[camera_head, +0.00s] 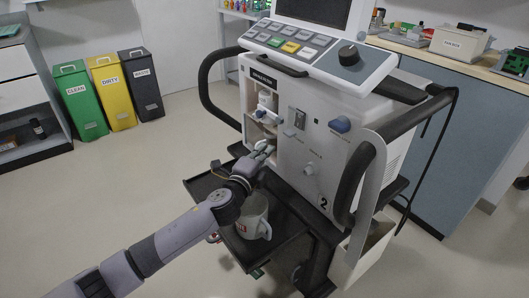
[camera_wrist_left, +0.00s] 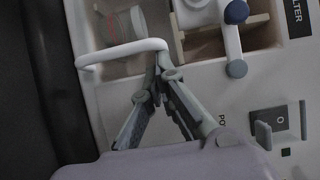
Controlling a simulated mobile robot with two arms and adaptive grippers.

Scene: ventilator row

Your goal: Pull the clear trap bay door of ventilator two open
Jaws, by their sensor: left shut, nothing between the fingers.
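Ventilator two (camera_head: 325,150) stands in the middle of the head view, marked with a large 2. Its recessed bay (camera_head: 262,112) is at the front left. In the left wrist view, the clear trap bay door (camera_wrist_left: 112,28) shows as a see-through panel with a pale cup behind it. A white bar handle (camera_wrist_left: 125,50) crosses its edge. My left gripper (camera_head: 266,150) is at the bottom of the bay. Its fingertips (camera_wrist_left: 158,72) are together right at the handle's end, with nothing held; contact is unclear. My right gripper is out of view.
A dark tray (camera_head: 275,248) with a white mug (camera_head: 254,216) lies below my left arm. A dark side handle (camera_head: 215,80) curves out left of the bay. A knob and sockets are right of the bay. Bins (camera_head: 82,100) stand far left; the floor between is clear.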

